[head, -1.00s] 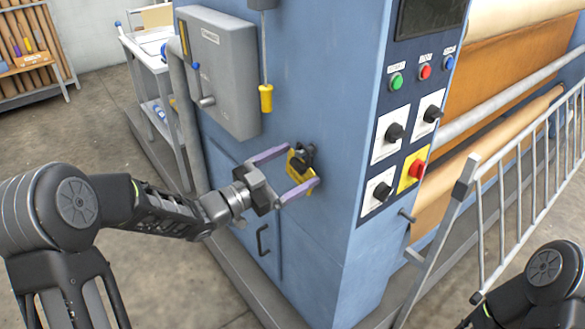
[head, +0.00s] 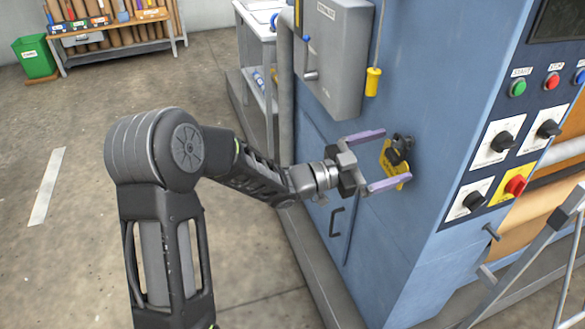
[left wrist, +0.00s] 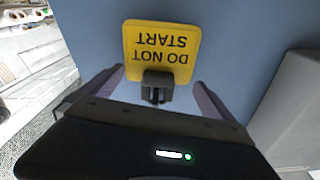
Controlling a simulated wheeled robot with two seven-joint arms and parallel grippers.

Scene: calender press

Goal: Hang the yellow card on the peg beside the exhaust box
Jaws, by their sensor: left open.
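The yellow card (head: 391,169) is against the blue machine's side, below the grey box (head: 338,62), which I take for the exhaust box. A black block (head: 400,148) covers part of the card. In the left wrist view the card (left wrist: 160,48) reads "DO NOT START" upside down, with the black block (left wrist: 157,87) at its lower edge. My left gripper (head: 397,156) is open, its purple fingers on either side of the block, not visibly closed on it. I cannot make out a peg beside the grey box. My right gripper is out of view.
A yellow-handled cord (head: 373,82) hangs right of the grey box. The control panel (head: 487,185) with knobs and buttons is on the adjoining face. A railing (head: 540,255) stands at lower right.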

